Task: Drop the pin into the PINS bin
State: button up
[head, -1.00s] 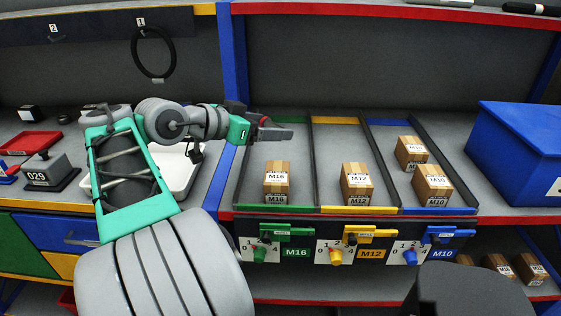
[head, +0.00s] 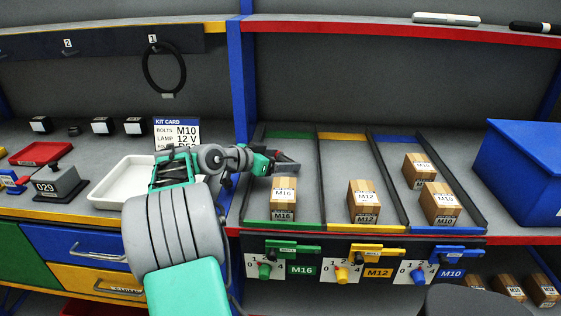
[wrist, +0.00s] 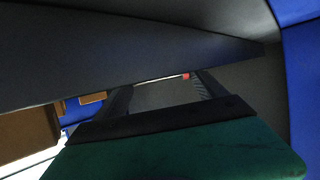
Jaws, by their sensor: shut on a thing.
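My gripper (head: 290,167) is over the M16 lane, just behind and above the M16 box (head: 284,199) in the head view. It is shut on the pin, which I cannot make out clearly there. In the wrist view, the two dark fingers of my gripper (wrist: 166,88) reach away from the green palm. A small red spot shows near the fingertips; I cannot tell whether it belongs to the pin. I can read no PINS label in either view. A blue box (head: 520,175) stands at the right, with no readable label on it.
Lane dividers run beside the gripper, with an M12 box (head: 363,201) and M10 box (head: 439,204) to the right. A blue post (head: 241,85) stands close on the left. A white tray (head: 113,190) and kit card (head: 178,131) are further left. Knobs (head: 341,275) line the front.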

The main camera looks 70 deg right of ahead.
jog(key=shift+f, duration=0.45)
jog(key=o, duration=1.5)
